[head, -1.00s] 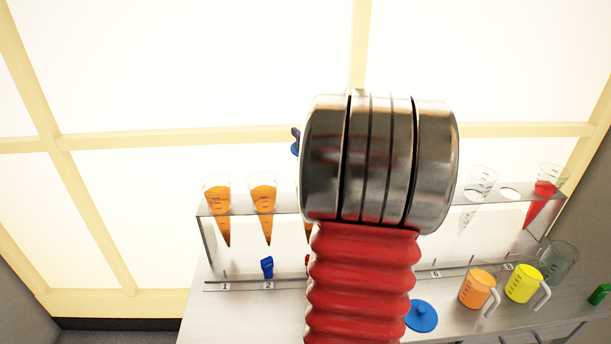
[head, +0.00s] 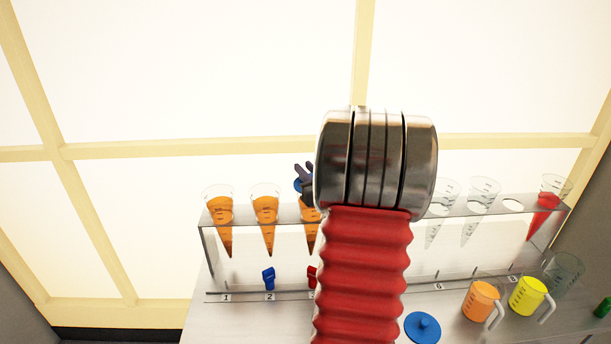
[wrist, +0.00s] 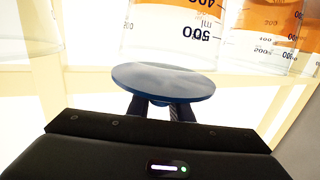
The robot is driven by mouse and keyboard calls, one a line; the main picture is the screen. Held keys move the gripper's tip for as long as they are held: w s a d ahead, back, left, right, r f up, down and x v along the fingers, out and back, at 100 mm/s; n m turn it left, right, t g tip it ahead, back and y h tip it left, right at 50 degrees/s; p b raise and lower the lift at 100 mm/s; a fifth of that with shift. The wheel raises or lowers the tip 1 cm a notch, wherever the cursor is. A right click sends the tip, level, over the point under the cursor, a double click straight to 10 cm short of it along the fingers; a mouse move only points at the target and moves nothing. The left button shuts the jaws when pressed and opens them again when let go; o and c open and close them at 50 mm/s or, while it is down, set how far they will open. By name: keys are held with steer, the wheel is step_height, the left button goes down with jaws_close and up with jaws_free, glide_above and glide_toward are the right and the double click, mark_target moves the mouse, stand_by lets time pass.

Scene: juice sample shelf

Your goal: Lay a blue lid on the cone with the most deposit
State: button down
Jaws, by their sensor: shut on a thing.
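My gripper (head: 304,170) is shut on a blue lid (wrist: 163,82); in the head view only a sliver of this lid (head: 297,185) shows beside the fingers. It is at the third orange cone (head: 309,231), partly hidden by my arm. In the wrist view the lid overlaps the rim end of a graduated cone (wrist: 175,40); I cannot tell whether they touch. Two more orange cones, first (head: 220,220) and second (head: 265,220), hang left in the rack. A second blue lid (head: 422,327) lies on the table. Deposit amounts are not clear.
An orange jug (head: 481,301), yellow jug (head: 527,294) and grey jug (head: 567,268) stand at right. Small blue (head: 268,279) and red (head: 312,276) pieces are below.

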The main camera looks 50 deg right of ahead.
steer(key=shift+f, duration=0.8)
steer(key=c, duration=1.6)
jaws_free()
steer(key=shift+f, duration=0.1)
steer(key=shift+s, duration=0.1)
steer(key=v, duration=1.2)
steer(key=shift+a, duration=0.1)
